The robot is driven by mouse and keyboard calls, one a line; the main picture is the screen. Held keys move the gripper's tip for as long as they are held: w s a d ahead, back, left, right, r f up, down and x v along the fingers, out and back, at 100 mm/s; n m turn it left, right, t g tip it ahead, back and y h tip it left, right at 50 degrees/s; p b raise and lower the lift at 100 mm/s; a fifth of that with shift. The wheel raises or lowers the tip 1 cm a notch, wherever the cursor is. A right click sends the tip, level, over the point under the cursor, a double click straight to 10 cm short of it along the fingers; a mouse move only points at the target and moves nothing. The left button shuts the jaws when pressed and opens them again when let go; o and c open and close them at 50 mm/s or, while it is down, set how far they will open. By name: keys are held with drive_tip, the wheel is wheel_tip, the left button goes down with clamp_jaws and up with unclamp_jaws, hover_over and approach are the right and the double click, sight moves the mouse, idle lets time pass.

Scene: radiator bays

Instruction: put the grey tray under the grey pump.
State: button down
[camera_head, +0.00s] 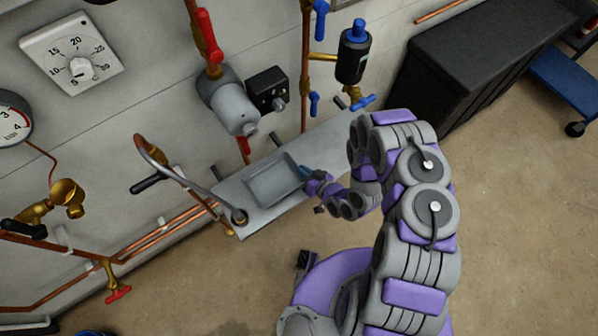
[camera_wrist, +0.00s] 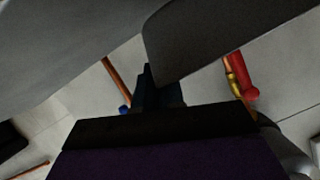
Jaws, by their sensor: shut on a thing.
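The grey tray (camera_head: 272,181) is a shallow rectangle, in the head view over the light grey shelf below the grey pump (camera_head: 233,108). I cannot tell whether it touches the shelf or is held just above. The pump is a grey cylinder on the wall with a red-handled valve above it. My gripper (camera_head: 306,172) is shut on the tray's right edge. In the wrist view my dark jaws (camera_wrist: 150,92) meet a broad grey surface, likely the tray (camera_wrist: 215,38); its far side is hidden. A grey rounded body shows at the lower right, likely the pump (camera_wrist: 291,148).
The shelf (camera_head: 318,152) runs along the wall, with a curved metal pipe (camera_head: 190,184) at its left end. A black pump (camera_head: 353,55) with blue valves hangs to the right. A dark cabinet (camera_head: 455,85) and blue cart (camera_head: 565,80) stand farther right. The floor in front is open.

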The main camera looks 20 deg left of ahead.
drive_tip(key=shift+w+a, duration=0.4)
drive_tip(key=shift+a, duration=0.4)
wheel_tip(320, 180, down, 4)
drive_tip(key=shift+r+b, duration=0.15)
drive_tip(key=shift+b, duration=0.6)
drive_tip(key=c, duration=1.2)
unclamp_jaws()
drive_tip(key=shift+c, duration=0.2)
drive_tip(key=shift+r, duration=0.1)
drive_tip(key=p+v, duration=0.1)
drive_tip(key=v, duration=1.1)
